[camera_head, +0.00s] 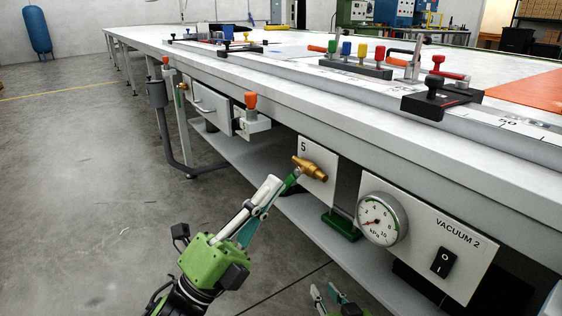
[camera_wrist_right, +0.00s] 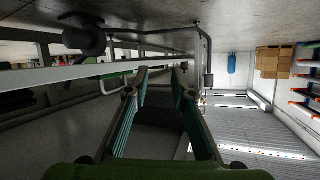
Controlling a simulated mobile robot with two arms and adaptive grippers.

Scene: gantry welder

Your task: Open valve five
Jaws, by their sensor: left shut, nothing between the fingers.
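Valve five is a brass valve (camera_head: 311,169) on a pale plate (camera_head: 318,150) marked 5, on the side of the long table. My right gripper (camera_head: 328,292) is low at the bottom edge of the head view. In the right wrist view its fingers (camera_wrist_right: 161,74) stand apart with nothing between them.
A pressure gauge (camera_head: 382,219) and a VACUUM 2 panel with a black switch (camera_head: 443,262) are right of the valve. An orange-knobbed fitting (camera_head: 251,112) and a drawer (camera_head: 210,105) are to its left. A lower shelf (camera_head: 230,149) runs beneath. The floor at left is clear.

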